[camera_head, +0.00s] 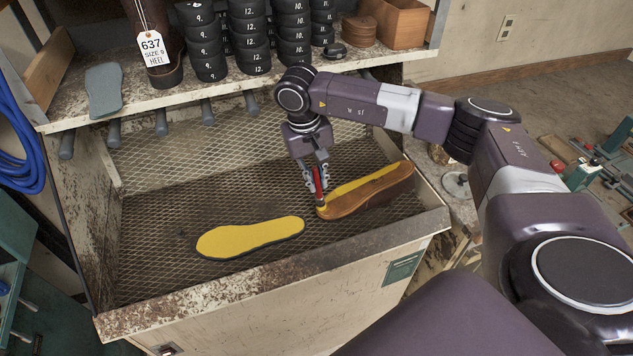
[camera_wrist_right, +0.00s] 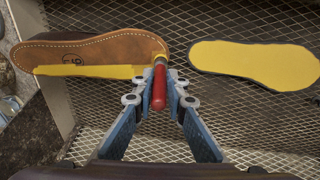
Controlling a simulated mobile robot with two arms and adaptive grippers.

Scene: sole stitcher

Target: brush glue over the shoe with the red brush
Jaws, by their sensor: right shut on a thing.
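The red brush (camera_head: 318,183) is held upright in my right gripper (camera_head: 317,178), which is shut on its handle. In the right wrist view the red handle (camera_wrist_right: 159,90) sits between the fingers (camera_wrist_right: 160,88), its tip at the shoe's end. The brown shoe (camera_head: 375,197) lies sole up on the mesh; a yellow strip of glue covers one long side of its sole, and the rest is bare brown leather. In the right wrist view the shoe (camera_wrist_right: 95,47) is at the upper left. A separate sole (camera_head: 250,237), yellow on top, lies to its left. My left gripper is not in view.
The mesh tray (camera_head: 270,290) has a raised, worn front rim. A shelf (camera_head: 150,98) behind holds stacks of black heels (camera_head: 248,40), a tagged boot (camera_head: 165,75), a grey sole (camera_head: 103,90) and a wooden box (camera_head: 398,25). The mesh at the left is clear.

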